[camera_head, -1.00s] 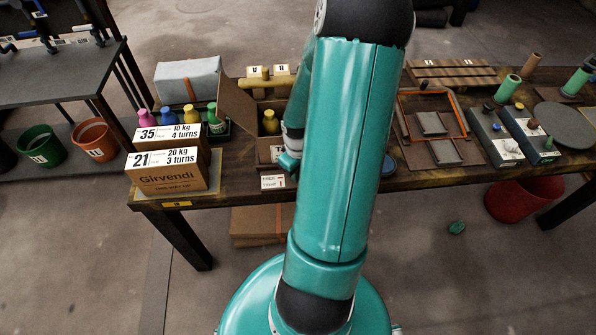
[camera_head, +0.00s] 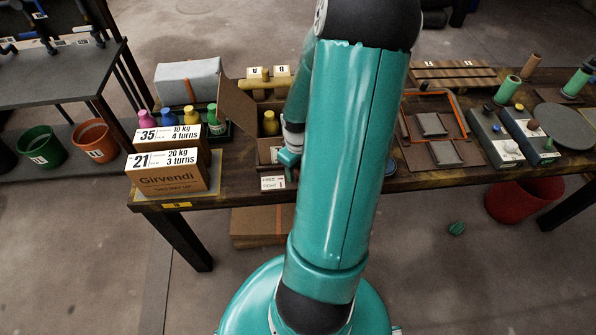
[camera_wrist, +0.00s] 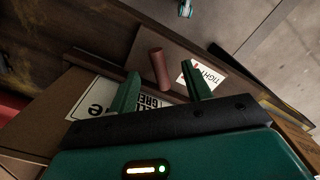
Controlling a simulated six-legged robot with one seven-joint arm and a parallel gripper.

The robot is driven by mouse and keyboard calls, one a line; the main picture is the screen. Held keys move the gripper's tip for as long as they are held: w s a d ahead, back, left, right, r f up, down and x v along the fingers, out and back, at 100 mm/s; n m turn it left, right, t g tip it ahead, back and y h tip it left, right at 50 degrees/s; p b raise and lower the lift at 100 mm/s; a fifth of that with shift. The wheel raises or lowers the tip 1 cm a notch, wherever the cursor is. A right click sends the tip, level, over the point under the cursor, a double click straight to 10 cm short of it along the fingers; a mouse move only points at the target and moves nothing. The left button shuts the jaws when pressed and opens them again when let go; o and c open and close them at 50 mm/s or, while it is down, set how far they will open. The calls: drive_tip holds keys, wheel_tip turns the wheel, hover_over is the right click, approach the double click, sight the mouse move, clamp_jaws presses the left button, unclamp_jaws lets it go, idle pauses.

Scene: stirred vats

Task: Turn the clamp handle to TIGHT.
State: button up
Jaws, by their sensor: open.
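The clamp handle (camera_wrist: 160,69) shows in the wrist view as a short reddish-brown bar. A white label reading TIGHT (camera_wrist: 207,77) lies just right of it, partly behind a finger. My gripper (camera_wrist: 160,74) is open, with one green finger on each side of the handle. I cannot tell whether either finger touches it. In the head view my gripper (camera_head: 288,158) is low over the table's front part, just above the FREE/TIGHT label (camera_head: 272,183). The handle cannot be made out there, behind my gripper and arm.
An open carton (camera_head: 239,103) with a yellow bottle (camera_head: 270,122) stands close by my gripper. Boxes marked 35 and 21 (camera_head: 168,178) stand to the left. A tray (camera_head: 412,157) and grey devices (camera_head: 490,139) lie to the right. A white printed card (camera_wrist: 92,114) lies near the left finger.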

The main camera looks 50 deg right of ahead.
sight(298, 172)
wheel_tip(298, 172, up, 12)
drive_tip(key=shift+f, duration=0.25)
drive_tip(key=shift+w+d, duration=0.1)
drive_tip(key=shift+c, duration=0.4)
